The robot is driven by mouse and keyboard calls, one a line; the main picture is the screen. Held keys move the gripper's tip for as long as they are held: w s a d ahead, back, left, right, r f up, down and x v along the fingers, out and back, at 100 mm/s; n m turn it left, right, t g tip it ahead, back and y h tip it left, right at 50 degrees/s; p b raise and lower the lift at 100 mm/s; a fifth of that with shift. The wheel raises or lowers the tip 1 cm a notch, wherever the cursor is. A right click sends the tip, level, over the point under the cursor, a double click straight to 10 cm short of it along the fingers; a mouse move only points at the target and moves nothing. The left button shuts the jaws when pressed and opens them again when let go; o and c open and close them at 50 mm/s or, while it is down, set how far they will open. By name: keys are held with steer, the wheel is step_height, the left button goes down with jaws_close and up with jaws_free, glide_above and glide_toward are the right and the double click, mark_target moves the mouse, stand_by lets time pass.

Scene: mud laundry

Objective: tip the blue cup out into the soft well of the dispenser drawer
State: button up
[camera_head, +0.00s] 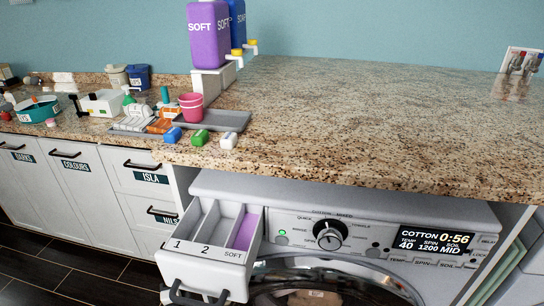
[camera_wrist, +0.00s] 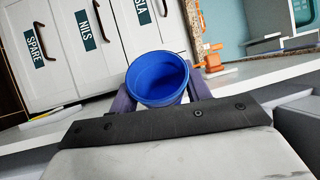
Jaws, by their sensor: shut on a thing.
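The blue cup (camera_wrist: 158,80) is in the wrist view, its round mouth facing the camera. My gripper (camera_wrist: 161,93) is shut on it, with a purple finger on each side. The inside looks plain blue; I cannot tell whether it holds anything. Neither my gripper nor the blue cup shows in the head view. The dispenser drawer (camera_head: 207,258) is pulled out of the washing machine at the lower middle of the head view. Its wells are marked 1, 2 and SOFT. The soft well (camera_head: 243,232) is the rightmost one and shows a purple surface inside.
Purple (camera_head: 209,40) and blue (camera_head: 238,22) dispensers stand behind. Blue, green and white small items line the counter's front edge. The counter's right side is mostly clear.

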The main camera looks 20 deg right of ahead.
steer(key=w+a+r+m+g+h+b, duration=0.1)
steer(key=w+a+r+m+h, duration=0.15)
steer(key=r, duration=0.75)
steer(key=w+a+r+m+g+h+b, duration=0.1)
steer(key=w+a+r+m+g+h, duration=0.2)
steer(key=r, duration=0.6)
steer(key=s+d+r+m+g+h+b, duration=0.1)
steer(key=s+d+r+m+g+h, duration=0.1)
steer(key=r+m, duration=0.35)
steer(key=s+d+r+m+g+h+b, duration=0.1)
steer(key=r+m+g+h, duration=0.15)
steer(key=r, duration=0.65)
steer(key=s+d+r+m+g+h+b, duration=0.1)
steer(key=s+d+r+m+g+h, duration=0.15)
steer(key=r+m, duration=0.35)
steer(key=s+d+r+m+g+b, duration=0.3)
steer(key=s+d+r+m+g, duration=0.4)
steer(key=d+r+m, duration=0.2)
steer(key=s+d+f+m+g+b, duration=0.1)
steer(key=s+d+m, duration=0.4)
steer(key=s+d, duration=0.7)
steer(key=shift+d+f+m+y+b, duration=0.35)
steer(key=shift+d+f+b, duration=0.15)
steer(key=shift+d+b, duration=0.5)
